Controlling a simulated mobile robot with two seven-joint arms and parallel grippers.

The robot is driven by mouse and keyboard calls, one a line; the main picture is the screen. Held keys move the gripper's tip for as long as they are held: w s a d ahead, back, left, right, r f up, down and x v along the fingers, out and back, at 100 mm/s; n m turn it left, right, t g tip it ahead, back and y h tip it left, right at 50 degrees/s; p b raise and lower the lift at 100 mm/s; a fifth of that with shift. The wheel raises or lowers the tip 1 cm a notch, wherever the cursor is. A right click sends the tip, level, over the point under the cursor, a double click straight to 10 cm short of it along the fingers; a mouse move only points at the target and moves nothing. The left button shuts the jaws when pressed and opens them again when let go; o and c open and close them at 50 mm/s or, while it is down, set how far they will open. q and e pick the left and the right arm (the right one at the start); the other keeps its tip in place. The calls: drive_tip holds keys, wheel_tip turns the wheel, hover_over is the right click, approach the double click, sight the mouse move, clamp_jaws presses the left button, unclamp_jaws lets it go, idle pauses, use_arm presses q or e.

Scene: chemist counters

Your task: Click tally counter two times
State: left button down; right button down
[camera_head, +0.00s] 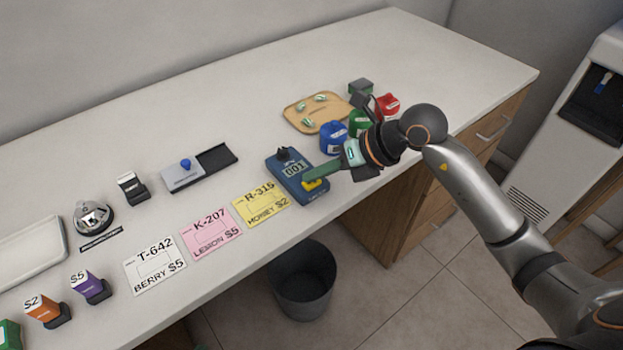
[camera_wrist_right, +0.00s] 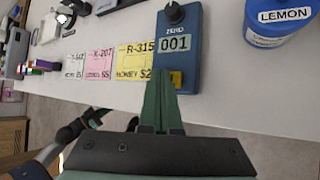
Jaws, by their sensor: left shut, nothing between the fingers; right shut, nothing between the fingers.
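The tally counter (camera_head: 289,172) is a blue box with a black knob at its far end, lying on the white counter. Its display reads 001. A yellow button (camera_head: 316,184) shows at its near end in the head view. My right gripper (camera_head: 308,176) is shut and empty, its green fingertips over the near part of the counter box beside the button.
Price cards, the nearest a yellow one (camera_head: 261,203), lie left of the tally counter. A blue jar (camera_head: 333,138), a green jar (camera_head: 360,122) and a red jar (camera_head: 387,104) stand right, near my right wrist. A wooden tray (camera_head: 318,112) lies behind. The counter's front edge is close.

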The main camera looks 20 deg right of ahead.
idle(0.3)
drive_tip(key=shift+r+p, duration=0.7)
drive_tip(key=shift+r, duration=0.1)
wheel_tip(320, 180, up, 5)
drive_tip(key=p, duration=0.4)
idle(2.4)
